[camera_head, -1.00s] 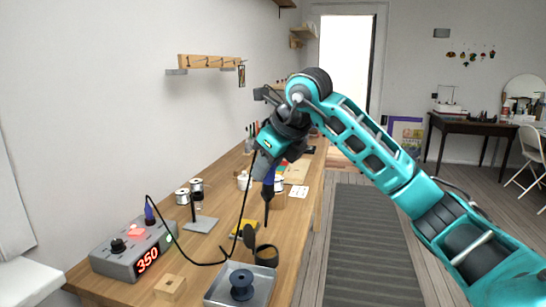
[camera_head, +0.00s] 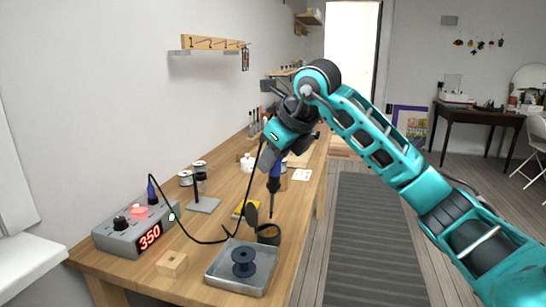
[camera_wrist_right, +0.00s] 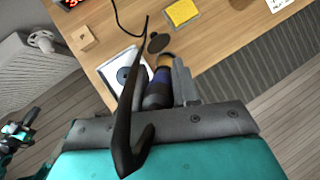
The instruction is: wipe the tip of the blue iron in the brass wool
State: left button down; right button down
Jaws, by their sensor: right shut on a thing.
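My right gripper (camera_head: 277,160) is shut on the blue iron (camera_head: 274,181), held nearly upright with its dark tip pointing down. The tip is just above the dark cup of brass wool (camera_head: 269,235) and appears apart from its rim.
The iron's black cord loops left to the station (camera_head: 136,228) reading 350. A metal tray (camera_head: 216,277) with a dark spool (camera_head: 243,262) stands just in front of the cup. A yellow sponge (camera_head: 246,209), a wooden block (camera_head: 172,263) and a grey stand (camera_head: 204,205) are nearby.

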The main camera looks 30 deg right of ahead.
aim_at(277, 172)
pick_arm(q)
jog(key=shift+f, duration=0.1)
pick_arm(e)
jog(key=shift+f, duration=0.1)
jog(key=shift+f+b, duration=0.65)
jog(key=shift+f, duration=0.25)
jog(key=shift+f+b, duration=0.35)
jog(key=shift+f, duration=0.35)
pick_arm(q)
jog(key=shift+w+d+f, duration=0.25)
jog(key=shift+w+d, duration=0.05)
jog(key=shift+d, duration=0.2)
jog(key=shift+a, duration=0.15)
jog(key=shift+s+f, duration=0.15)
jog(key=shift+s, duration=0.1)
jog(key=shift+w+f+b, duration=0.2)
jog(key=shift+f+b, duration=0.05)
jog(key=shift+b, duration=0.1)
pick_arm(e)
jog(key=shift+f, duration=0.6)
pick_arm(q)
jog(key=shift+s, duration=0.15)
